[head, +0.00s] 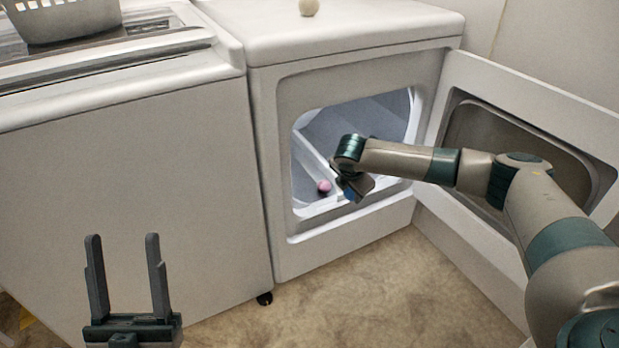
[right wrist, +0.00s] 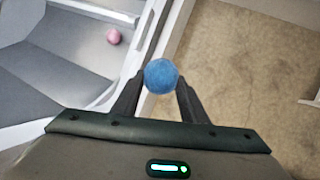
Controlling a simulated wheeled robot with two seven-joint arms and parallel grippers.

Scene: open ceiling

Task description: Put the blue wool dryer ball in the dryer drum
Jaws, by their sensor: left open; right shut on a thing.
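The blue wool dryer ball (right wrist: 161,76) is held between the fingertips of my right gripper (right wrist: 160,88) in the right wrist view. In the head view only a little blue of the ball (head: 350,193) shows beside my right gripper (head: 354,192), at the dryer opening's lower edge. The dryer drum (head: 350,135) is grey and seen through the open doorway; it also shows at the left of the right wrist view (right wrist: 50,65). My left gripper (head: 126,268) is open and empty in front of the washer.
A pink ball (head: 324,186) lies inside the dryer, also in the right wrist view (right wrist: 114,36). The dryer door (head: 505,95) stands open at the right. A pale ball (head: 308,7) is on the dryer top. A basket (head: 60,20) sits on the washer (head: 130,180).

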